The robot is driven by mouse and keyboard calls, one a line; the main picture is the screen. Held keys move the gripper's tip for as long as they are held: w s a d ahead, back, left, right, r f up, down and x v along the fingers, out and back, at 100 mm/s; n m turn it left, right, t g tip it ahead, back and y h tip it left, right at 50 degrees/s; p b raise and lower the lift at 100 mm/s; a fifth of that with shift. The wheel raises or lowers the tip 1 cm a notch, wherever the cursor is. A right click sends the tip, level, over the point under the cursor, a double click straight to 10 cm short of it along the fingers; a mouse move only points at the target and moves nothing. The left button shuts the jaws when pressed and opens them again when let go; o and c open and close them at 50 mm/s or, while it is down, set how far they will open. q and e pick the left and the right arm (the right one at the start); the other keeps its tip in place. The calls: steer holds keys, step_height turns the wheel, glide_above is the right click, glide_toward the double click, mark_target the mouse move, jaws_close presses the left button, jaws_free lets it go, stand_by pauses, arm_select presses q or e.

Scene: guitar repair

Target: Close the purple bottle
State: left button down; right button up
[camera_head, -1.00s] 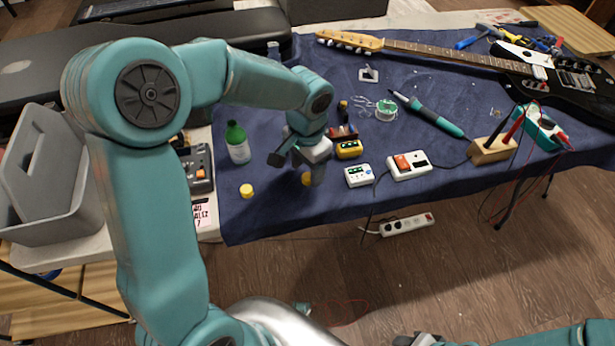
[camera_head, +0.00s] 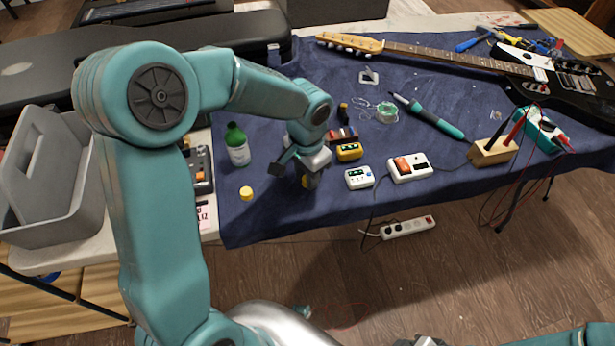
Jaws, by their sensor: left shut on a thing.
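My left gripper (camera_head: 308,178) points down over the front part of the blue cloth, shut on a small yellow cap (camera_head: 307,183) that shows between its fingers. A second yellow cap (camera_head: 246,193) lies on the cloth to its left. A white-labelled bottle with a green cap (camera_head: 237,145) stands upright left of the gripper. I cannot make out a purple bottle; my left arm covers part of the table. Only a bit of my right gripper (camera_head: 428,341) shows at the bottom edge.
A black guitar (camera_head: 560,85) lies at the back right. A grey toolbox (camera_head: 50,185) stands at the left. The cloth's front edge is close.

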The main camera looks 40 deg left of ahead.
arm_select(q)
step_height(320, 180, up, 20)
steer(key=p, duration=0.3)
steer(key=shift+p, duration=0.35)
